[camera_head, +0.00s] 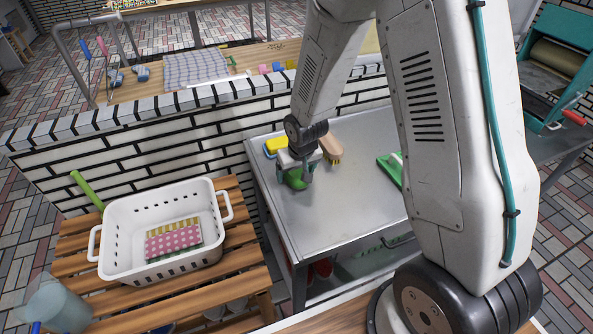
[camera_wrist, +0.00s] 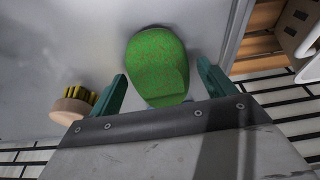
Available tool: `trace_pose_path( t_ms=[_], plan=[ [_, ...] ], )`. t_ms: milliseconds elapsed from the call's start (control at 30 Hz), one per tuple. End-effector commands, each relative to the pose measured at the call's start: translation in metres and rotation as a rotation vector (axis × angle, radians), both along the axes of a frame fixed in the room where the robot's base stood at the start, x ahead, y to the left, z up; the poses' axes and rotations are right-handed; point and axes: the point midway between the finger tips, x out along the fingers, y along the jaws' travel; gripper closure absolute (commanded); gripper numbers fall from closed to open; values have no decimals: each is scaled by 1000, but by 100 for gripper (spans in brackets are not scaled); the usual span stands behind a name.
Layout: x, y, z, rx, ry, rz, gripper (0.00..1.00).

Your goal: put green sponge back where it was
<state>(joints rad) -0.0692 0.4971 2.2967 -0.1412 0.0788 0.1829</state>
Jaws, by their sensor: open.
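The green sponge (camera_head: 295,181) is at the grey metal table top (camera_head: 345,192), toward its left side. In the wrist view the green sponge (camera_wrist: 157,62) is rounded and speckled, and its near part lies between my two teal fingers. My gripper (camera_head: 299,172) points down at it from above. In the wrist view my gripper (camera_wrist: 161,72) is open, with a visible gap between each finger and the sponge.
A yellow and blue sponge (camera_head: 276,147) and a wooden brush (camera_head: 331,149) lie close behind my gripper. A green and white item (camera_head: 391,167) lies to the right. A white basket (camera_head: 135,225) with cloths stands on a slatted wooden table at left. The front of the metal top is clear.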

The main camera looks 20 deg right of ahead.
Motion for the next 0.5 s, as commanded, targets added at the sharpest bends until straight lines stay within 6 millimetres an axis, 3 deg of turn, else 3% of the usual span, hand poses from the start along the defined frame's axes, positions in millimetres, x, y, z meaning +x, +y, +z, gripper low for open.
trace_pose_path(
  t_ms=[233,500],
  plan=[
    [-2,0,14,0,-3,-1,18],
    [-16,0,64,0,-5,0,18]
  ],
)
